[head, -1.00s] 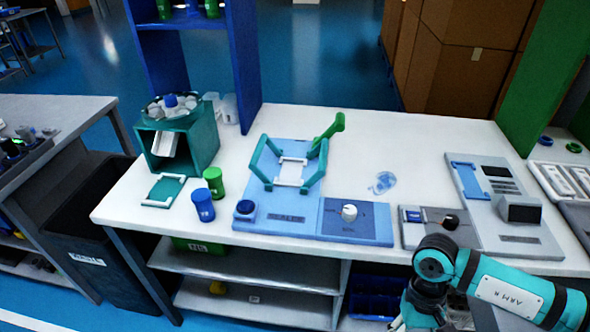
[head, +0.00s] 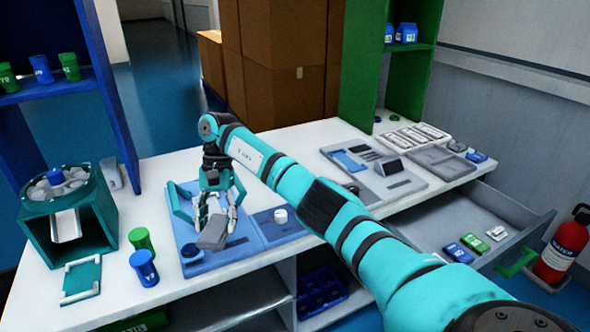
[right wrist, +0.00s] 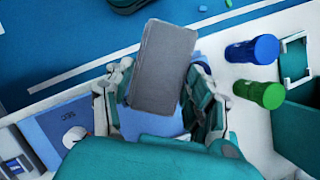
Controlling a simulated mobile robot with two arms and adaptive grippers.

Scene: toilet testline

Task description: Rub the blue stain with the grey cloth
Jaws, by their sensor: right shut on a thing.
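The grey cloth (head: 212,234) is a flat grey piece in my right gripper (head: 217,207), above the blue sealer station (head: 185,262) on the white bench. In the right wrist view the cloth (right wrist: 165,65) sticks out from between the fingers of the right gripper (right wrist: 158,98), which is shut on it. The blue stain does not show now; my right arm crosses the bench area to the right of the station and may cover it. My left gripper is not in view.
A green cup (head: 142,240) and a blue cup (head: 144,268) stand left of the station, beside a teal machine (head: 95,235). A grey panel device (head: 405,183) is at the right. An open drawer (head: 440,208) juts out at the front right, near a fire extinguisher (head: 566,245).

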